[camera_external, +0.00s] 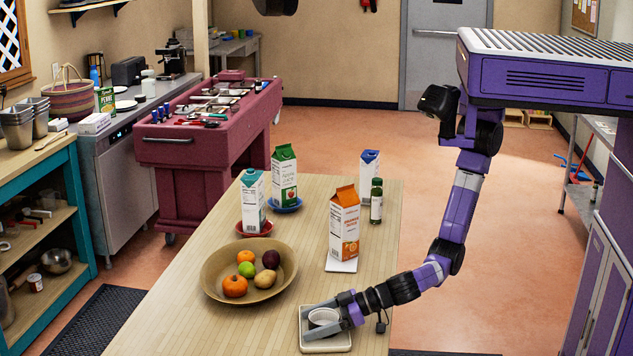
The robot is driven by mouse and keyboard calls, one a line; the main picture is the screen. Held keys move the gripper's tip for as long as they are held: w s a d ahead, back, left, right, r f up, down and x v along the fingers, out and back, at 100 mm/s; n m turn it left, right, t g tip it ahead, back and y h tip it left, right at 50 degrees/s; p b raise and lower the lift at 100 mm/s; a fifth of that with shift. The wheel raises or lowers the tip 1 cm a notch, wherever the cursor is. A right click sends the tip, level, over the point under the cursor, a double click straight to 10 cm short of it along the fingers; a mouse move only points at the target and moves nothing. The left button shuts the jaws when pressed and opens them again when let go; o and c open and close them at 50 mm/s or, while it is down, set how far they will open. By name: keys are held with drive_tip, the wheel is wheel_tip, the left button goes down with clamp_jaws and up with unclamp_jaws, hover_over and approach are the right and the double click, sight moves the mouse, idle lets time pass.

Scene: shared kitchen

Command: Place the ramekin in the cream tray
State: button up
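The cream tray (309,346) lies at the front right of the wooden table. The ramekin (322,317), small, white and round, is upright within the tray's outline. I cannot tell whether it rests on the tray floor or is held slightly above it. My gripper (317,321) reaches in from the right, low over the tray, with one grey finger on the far side of the ramekin and one on the near side. Whether the fingers press on the ramekin is not clear. The fingers hide part of the ramekin and tray.
A wide bowl of fruit (222,290) stands left of the tray. An orange juice carton (344,228) on a white coaster stands behind it. Further back are a green carton (284,178), a teal carton (252,203), a blue-white carton (369,168) and a dark bottle (376,203). The table's near left is clear.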

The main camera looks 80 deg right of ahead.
drive_tip(key=shift+o, duration=0.4)
drive_tip(key=shift+r, duration=0.2)
drive_tip(key=v, duration=1.2)
drive_tip(key=shift+b, duration=0.35)
